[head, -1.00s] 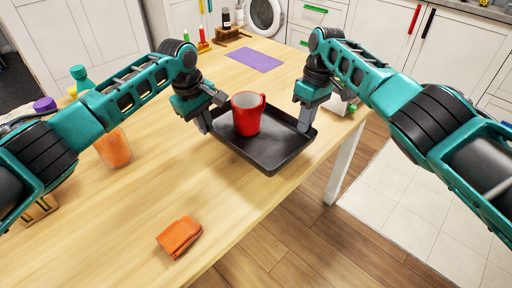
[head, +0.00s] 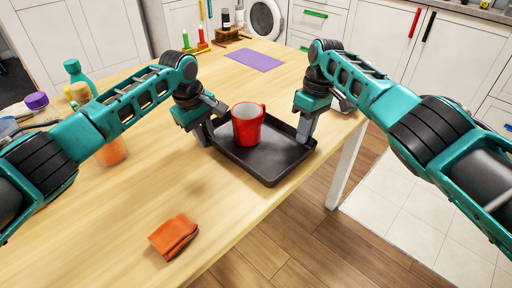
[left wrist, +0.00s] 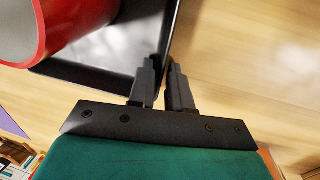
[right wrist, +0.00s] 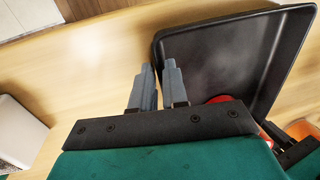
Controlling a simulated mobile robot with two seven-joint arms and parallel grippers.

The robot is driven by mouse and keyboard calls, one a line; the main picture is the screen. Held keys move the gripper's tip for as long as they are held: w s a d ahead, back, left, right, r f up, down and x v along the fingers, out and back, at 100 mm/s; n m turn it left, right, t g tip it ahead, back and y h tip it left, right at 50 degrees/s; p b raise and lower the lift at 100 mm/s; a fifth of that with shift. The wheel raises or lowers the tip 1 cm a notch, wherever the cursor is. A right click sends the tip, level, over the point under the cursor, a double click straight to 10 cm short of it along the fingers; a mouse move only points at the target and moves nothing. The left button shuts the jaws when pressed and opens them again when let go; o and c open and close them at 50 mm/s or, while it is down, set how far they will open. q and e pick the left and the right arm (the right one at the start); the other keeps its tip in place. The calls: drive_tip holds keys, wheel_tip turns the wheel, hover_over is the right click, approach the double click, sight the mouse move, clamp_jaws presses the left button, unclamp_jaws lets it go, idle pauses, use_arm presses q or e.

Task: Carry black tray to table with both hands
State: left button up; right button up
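The black tray (head: 272,172) is over the near right edge of the wooden table (head: 120,215); I cannot tell whether it touches the top. A red mug (head: 247,124) stands upright in it. My left gripper (head: 208,132) is at the tray's left side; in the left wrist view its fingers (left wrist: 162,85) are close together with the rim between them. My right gripper (head: 306,126) is at the right side; in the right wrist view its fingers (right wrist: 156,88) are close together on the rim. The tray looks about level.
An orange cloth (head: 174,237) lies near the table's front. A purple mat (head: 256,61), candles and a wooden rack stand toward the back. Bottles, including a green one (head: 80,80), stand at left. Floor lies beyond the right edge.

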use_arm(q)
drive_tip(key=shift+o, duration=1.2)
use_arm(e)
drive_tip(key=shift+o, duration=1.2)
use_arm(q)
drive_tip(key=shift+r, duration=0.15)
use_arm(e)
drive_tip(key=shift+r, duration=0.35)
use_arm(q)
wheel_tip(320, 180, up, 12)
drive_tip(key=s+a, duration=0.1)
drive_tip(key=shift+s+a+f, duration=0.2)
use_arm(e)
wheel_tip(320, 180, up, 11)
drive_tip(key=w+d, duration=0.1)
drive_tip(key=shift+w+d+r, duration=0.15)
drive_tip(key=shift+w+d, duration=0.05)
